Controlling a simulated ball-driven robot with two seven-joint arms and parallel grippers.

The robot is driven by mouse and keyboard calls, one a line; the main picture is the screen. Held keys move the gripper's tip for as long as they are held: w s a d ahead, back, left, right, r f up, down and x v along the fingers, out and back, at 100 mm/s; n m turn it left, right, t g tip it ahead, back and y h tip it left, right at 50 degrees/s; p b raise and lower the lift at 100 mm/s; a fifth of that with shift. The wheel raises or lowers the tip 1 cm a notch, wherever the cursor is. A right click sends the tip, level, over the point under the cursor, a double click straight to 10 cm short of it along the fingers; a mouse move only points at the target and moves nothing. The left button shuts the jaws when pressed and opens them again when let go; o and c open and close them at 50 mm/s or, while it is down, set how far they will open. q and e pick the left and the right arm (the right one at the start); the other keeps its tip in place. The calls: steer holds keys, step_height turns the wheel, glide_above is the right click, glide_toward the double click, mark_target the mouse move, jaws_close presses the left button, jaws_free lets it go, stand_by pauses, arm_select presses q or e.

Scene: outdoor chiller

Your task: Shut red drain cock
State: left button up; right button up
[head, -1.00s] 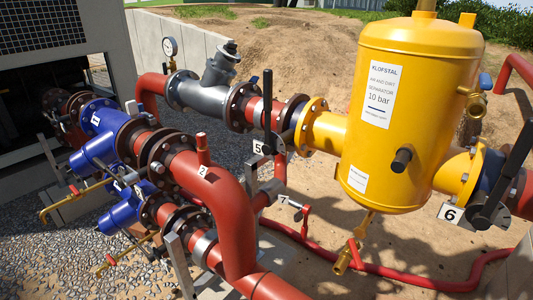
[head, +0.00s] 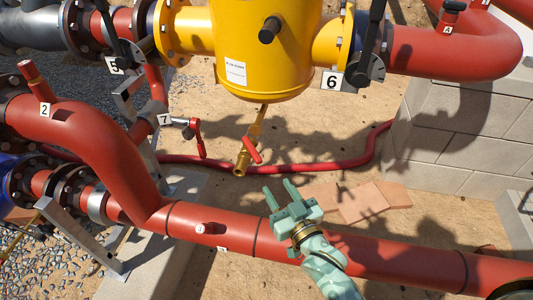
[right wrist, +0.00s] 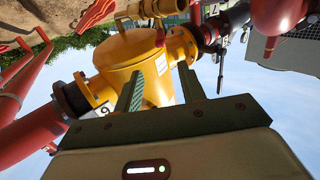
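The drain cock is a brass valve (head: 242,158) hanging below the yellow separator (head: 265,40) in the head view. Its red lever (head: 254,150) slants across the brass body, at an angle to it. My right gripper (head: 280,191) is below and right of the cock in the picture, apart from it, with fingers spread and nothing between them. In the right wrist view the two fingers (right wrist: 160,88) stand apart in front of the yellow separator (right wrist: 145,62). A brass fitting (right wrist: 152,8) shows at the top there. My left gripper is not in view.
Valve 7 (head: 188,125), with another red handle, is left of the cock. A red hose (head: 310,168) lies on the sand behind. A thick red pipe (head: 350,256) crosses the front. A block wall (head: 455,130) stands at right; flat tiles (head: 360,202) lie near my right gripper.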

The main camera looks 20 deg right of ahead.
mark_target(253, 150)
steer(key=w+b, duration=0.1)
steer(key=w, duration=0.3)
steer(key=w+b, duration=0.2)
steer(key=w, duration=0.3)
steer(key=w+a+b, duration=0.1)
steer(key=w, duration=0.4)
steer(key=shift+w+a+f, duration=0.1)
steer(key=shift+w+f, duration=0.1)
steer(key=shift+w, duration=0.05)
steer(key=shift+w+r, duration=0.15)
steer(key=shift+w, duration=0.4)
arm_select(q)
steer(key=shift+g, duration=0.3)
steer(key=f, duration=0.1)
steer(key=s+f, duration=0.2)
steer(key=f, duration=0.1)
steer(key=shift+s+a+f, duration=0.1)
arm_select(e)
jaws_close()
